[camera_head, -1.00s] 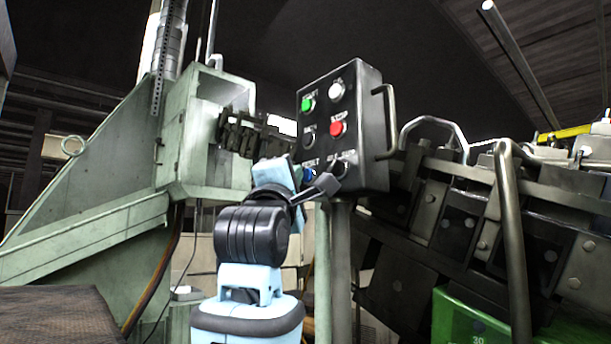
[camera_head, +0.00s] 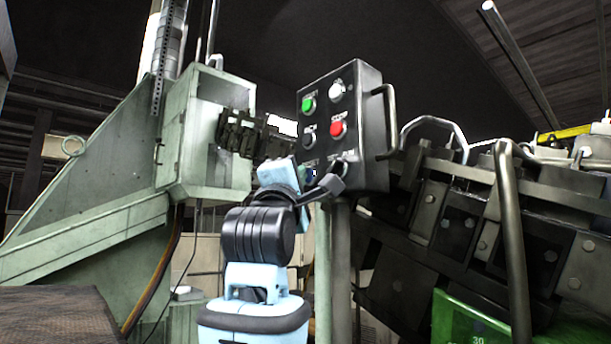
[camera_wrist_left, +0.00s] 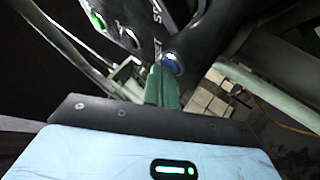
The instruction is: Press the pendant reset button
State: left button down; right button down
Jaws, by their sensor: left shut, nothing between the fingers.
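The pendant (camera_head: 372,125) is a dark box on a post, with green, white and red buttons on its face. The blue reset button (camera_wrist_left: 170,63) shows in the left wrist view beside the fingertips of my left gripper (camera_wrist_left: 160,68). Its green fingers are together and empty, and their tips overlap the button's left edge; I cannot tell whether they touch it. In the head view only a sliver of the blue button (camera_head: 314,173) shows at the pendant's lower left. My left gripper (camera_head: 322,188) is in front of the pendant's lower part there. My right gripper is not in view.
A curved handle (camera_head: 388,120) sticks out from the pendant's right side. A pale green machine housing (camera_head: 200,140) stands to the left, with dark machinery (camera_head: 450,210) and bent rails to the right. The pendant's post (camera_head: 341,260) runs down beside my left arm.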

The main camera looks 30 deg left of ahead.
pick_arm(q)
jog(key=shift+s, duration=0.1)
jog(key=shift+s+a, duration=0.3)
jog(key=shift+s, duration=0.35)
jog(key=s, duration=0.1)
jog(key=s+a, duration=0.1)
jog(key=s, duration=0.1)
jog(key=s+a, duration=0.1)
jog(key=shift+s, duration=0.3)
dwell(0.4)
jog(key=shift+f, duration=0.1)
dwell(0.5)
